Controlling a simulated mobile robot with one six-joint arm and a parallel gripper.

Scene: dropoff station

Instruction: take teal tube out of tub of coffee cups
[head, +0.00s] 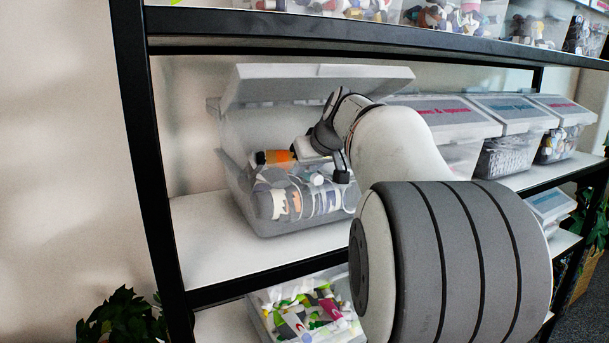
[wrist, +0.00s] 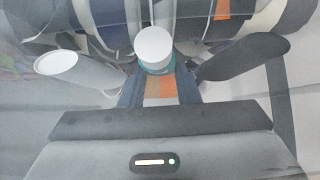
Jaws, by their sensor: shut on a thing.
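The tub of coffee cups (head: 232,172) is a clear box on the middle shelf with its pale lid (head: 310,85) tilted up. Striped cups (head: 290,203) lie inside it. My gripper (head: 322,172) reaches in under the lid, over the cups. In the wrist view, the teal tube (wrist: 155,66) shows a round white cap and a narrow teal band, between the fingers of my gripper (wrist: 160,68). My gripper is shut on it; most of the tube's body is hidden. The tube is still among the cups.
An orange-and-black item (head: 275,157) lies at the tub's back left. More lidded tubs (head: 447,122) stand close on the right. A shelf runs above the open lid (head: 350,30), and a dark post (head: 150,150) stands left. Bare shelf (head: 207,240) shows left of the tub.

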